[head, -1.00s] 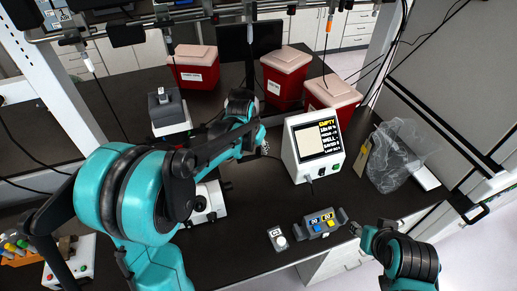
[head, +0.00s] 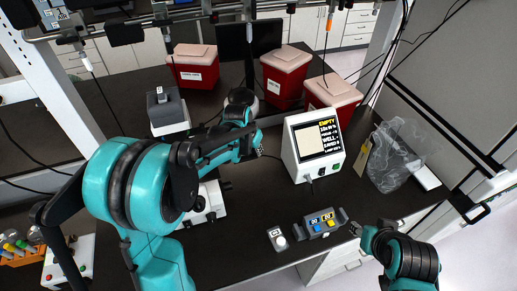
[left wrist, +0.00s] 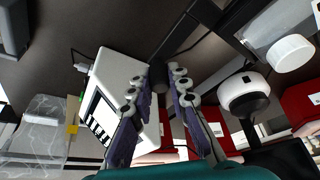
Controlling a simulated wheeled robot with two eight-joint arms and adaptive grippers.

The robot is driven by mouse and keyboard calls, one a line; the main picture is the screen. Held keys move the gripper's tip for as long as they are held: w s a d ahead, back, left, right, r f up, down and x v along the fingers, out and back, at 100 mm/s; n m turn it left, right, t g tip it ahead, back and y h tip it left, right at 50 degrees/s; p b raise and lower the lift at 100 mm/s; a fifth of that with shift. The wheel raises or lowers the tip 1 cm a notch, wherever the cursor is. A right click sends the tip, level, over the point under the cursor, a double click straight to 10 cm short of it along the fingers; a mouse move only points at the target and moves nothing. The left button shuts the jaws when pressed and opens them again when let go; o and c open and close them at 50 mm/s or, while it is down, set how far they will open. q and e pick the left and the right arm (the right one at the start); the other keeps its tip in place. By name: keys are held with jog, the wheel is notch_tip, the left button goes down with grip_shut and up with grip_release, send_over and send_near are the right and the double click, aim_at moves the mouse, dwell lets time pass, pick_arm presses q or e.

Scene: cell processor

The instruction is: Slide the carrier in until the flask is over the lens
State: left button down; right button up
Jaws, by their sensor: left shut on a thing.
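My left gripper (head: 258,149) hangs above the bench, left of the white screen unit. In the left wrist view its two fingers (left wrist: 163,85) are closed around a dark, cylinder-like piece (left wrist: 160,78). I cannot tell whether this piece belongs to the carrier. A white instrument (head: 210,203) with dark knobs stands under my left arm and is partly hidden by it. The carrier, flask and lens cannot be made out. The white unit (head: 292,155) has a screen (head: 317,140) reading EMPTY. My right gripper (head: 355,228) is at the bench's front edge, its fingers too small to read.
Red bins (head: 285,88) stand at the back. A grey device (head: 320,222) with blue and yellow buttons and a small knob box (head: 278,238) sit at the front. A clear bag (head: 395,160) lies on the right. Bare bench lies between the screen unit and the front devices.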

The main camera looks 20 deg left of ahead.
pick_arm(q)
jog(key=s+a, duration=0.7)
jog(key=a, duration=0.4)
jog(key=shift+s+b, duration=0.2)
jog(key=shift+b, duration=0.1)
jog(key=c, duration=1.4)
grip_release()
jog(key=shift+c, duration=0.2)
jog(key=v, duration=1.2)
